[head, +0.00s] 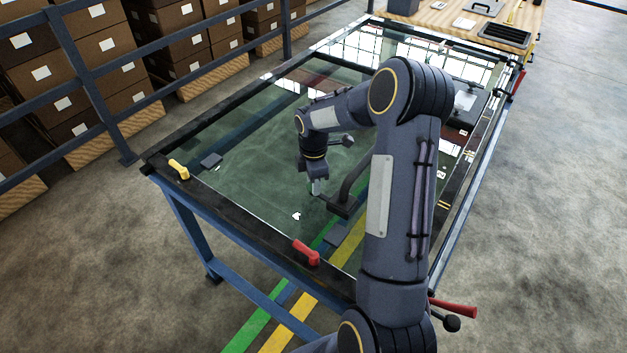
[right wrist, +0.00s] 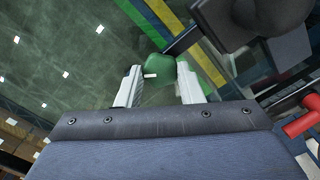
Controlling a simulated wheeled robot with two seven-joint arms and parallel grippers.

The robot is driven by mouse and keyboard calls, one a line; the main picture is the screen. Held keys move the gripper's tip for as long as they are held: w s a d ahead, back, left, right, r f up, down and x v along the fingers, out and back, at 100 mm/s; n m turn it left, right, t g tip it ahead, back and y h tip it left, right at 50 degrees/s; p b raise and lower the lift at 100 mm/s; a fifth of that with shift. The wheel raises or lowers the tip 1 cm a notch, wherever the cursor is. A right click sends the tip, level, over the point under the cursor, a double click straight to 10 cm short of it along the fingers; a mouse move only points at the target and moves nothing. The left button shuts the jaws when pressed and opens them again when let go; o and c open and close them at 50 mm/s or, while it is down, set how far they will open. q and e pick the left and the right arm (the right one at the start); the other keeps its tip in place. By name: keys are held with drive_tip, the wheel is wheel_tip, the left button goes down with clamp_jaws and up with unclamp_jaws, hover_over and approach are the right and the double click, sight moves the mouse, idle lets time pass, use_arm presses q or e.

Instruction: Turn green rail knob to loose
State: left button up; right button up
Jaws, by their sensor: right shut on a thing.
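The green rail knob (right wrist: 158,67) shows in the right wrist view, between the tips of my right gripper's two pale fingers. A small white mark shows at its near edge. My right gripper (head: 316,186) reaches down over the glass-topped trolley in the head view, and its fingers (right wrist: 158,74) are shut on the green knob. In the head view the knob is hidden by my gripper and arm, so its turned position cannot be told. My left gripper is not in view.
A dark bracket (head: 345,195) stands close beside my right gripper. The trolley frame (head: 225,222) carries a yellow handle (head: 179,169) and a red handle (head: 306,252). Another red handle (head: 453,307) sticks out at the right. A blue railing (head: 90,85) and boxes lie behind.

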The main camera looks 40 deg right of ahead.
idle(0.5)
drive_tip(key=o, duration=1)
drive_tip(key=shift+r, duration=0.1)
wheel_tip(320, 180, up, 8)
drive_tip(key=shift+f, duration=0.15)
drive_tip(key=s+a+r+m+t, duration=0.2)
drive_tip(key=s+a+r+m, duration=0.2)
drive_tip(key=s+a+r, duration=0.25)
drive_tip(key=s+a+r+m+t+y, duration=0.1)
drive_tip(key=s+a+m+y, duration=0.1)
drive_tip(key=s+a+m, duration=0.3)
drive_tip(key=s+a+r+m+t+y, duration=0.1)
drive_tip(key=s+a+m, duration=0.5)
drive_tip(key=s, duration=0.6)
drive_tip(key=shift+s+a+m+t+y, duration=0.3)
drive_tip(key=shift+a+t+y, duration=0.1)
drive_tip(key=shift+a+t, duration=0.5)
